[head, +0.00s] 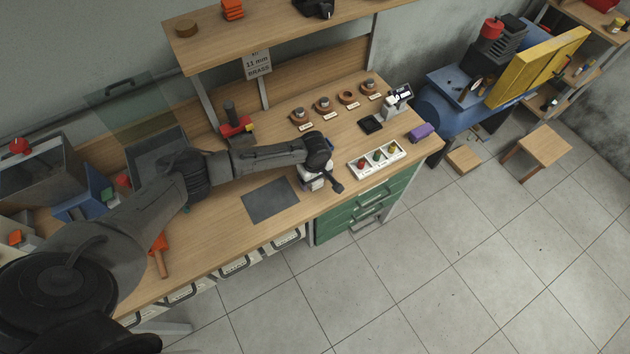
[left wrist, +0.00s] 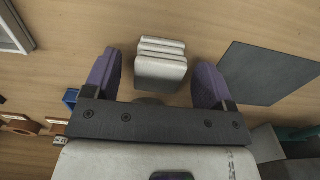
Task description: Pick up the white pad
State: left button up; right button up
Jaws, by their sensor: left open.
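Several white pads (left wrist: 160,64) sit close together in a small stack or row on the wooden bench, in the left wrist view. Which one is the task's white pad, I cannot tell. My left gripper (left wrist: 157,62) is open, with one purple finger on each side of the pads. Gaps show between both fingers and the pads, and nothing is gripped. In the head view my left gripper (head: 317,183) is over the bench, between the dark grey mat and the white tray; its wrist and body hide the pads there. My right gripper is not in view.
The dark grey mat (head: 270,200) lies flat beside the gripper. A white tray (head: 377,159) with small coloured parts is on the other side. Copper-coloured rings (head: 323,104) and a purple block (head: 421,132) are farther along the bench.

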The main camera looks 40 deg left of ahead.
pick_arm(q)
jog(key=shift+c, duration=0.4)
jog(key=c, duration=0.9)
jog(key=shift+r, duration=0.1)
jog(key=shift+r, duration=0.4)
jog(key=r, duration=0.3)
jog(key=shift+w+d+r, duration=0.25)
jog(key=shift+d+r, duration=0.1)
jog(key=shift+d, duration=0.05)
jog(key=w+d+r, duration=0.2)
jog(key=d, duration=0.1)
jog(key=w+d+r, duration=0.4)
jog(key=d, duration=0.1)
jog(key=shift+w+d+r, duration=0.15)
jog(key=shift+d+r, duration=0.05)
jog(key=shift+d, duration=0.15)
